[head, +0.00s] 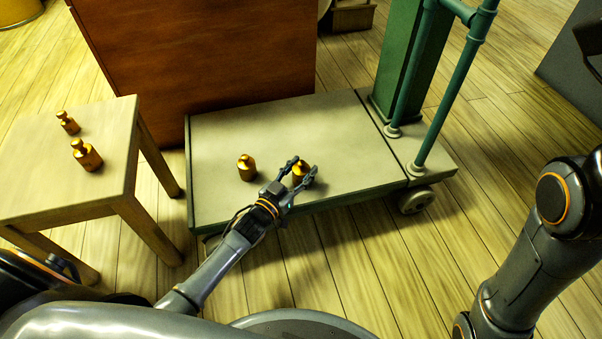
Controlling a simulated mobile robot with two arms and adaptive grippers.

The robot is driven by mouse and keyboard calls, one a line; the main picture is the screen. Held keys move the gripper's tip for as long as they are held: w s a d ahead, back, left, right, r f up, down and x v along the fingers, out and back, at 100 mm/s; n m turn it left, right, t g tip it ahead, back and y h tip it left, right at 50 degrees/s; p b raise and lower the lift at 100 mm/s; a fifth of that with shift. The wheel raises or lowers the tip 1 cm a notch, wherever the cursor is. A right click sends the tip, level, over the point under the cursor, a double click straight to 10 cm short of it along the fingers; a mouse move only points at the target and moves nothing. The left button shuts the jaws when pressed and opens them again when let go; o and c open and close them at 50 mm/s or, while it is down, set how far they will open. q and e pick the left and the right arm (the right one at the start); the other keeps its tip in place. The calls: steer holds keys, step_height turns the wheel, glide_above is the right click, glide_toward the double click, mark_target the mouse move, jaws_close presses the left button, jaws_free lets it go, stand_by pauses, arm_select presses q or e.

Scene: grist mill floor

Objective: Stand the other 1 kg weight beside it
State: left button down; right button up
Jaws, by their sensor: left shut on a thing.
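One brass weight (247,168) stands upright on the pale platform of the scale (225,133), left of its middle. My left gripper (302,167) is shut on a second brass weight (300,175), to the right of the first with a gap between them. The fingers hide part of the held weight. It looks roughly upright, at or just above the platform; I cannot tell whether its base touches. My right arm shows at the right, but its gripper is out of view.
A wooden stool (40,160) at the left bears two more brass weights, one larger (86,155) and one smaller (68,122). A brown wooden cabinet (200,50) stands behind the platform. A green column (408,55) and rails (440,95) rise at the platform's right end.

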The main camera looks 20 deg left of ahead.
arm_select(q)
steer(key=shift+w+r, duration=0.1)
steer(key=shift+r, duration=0.15)
steer(key=c, duration=1.1)
jaws_free()
steer(key=shift+f, duration=0.4)
steer(key=o, duration=0.4)
steer(key=shift+r, duration=0.1)
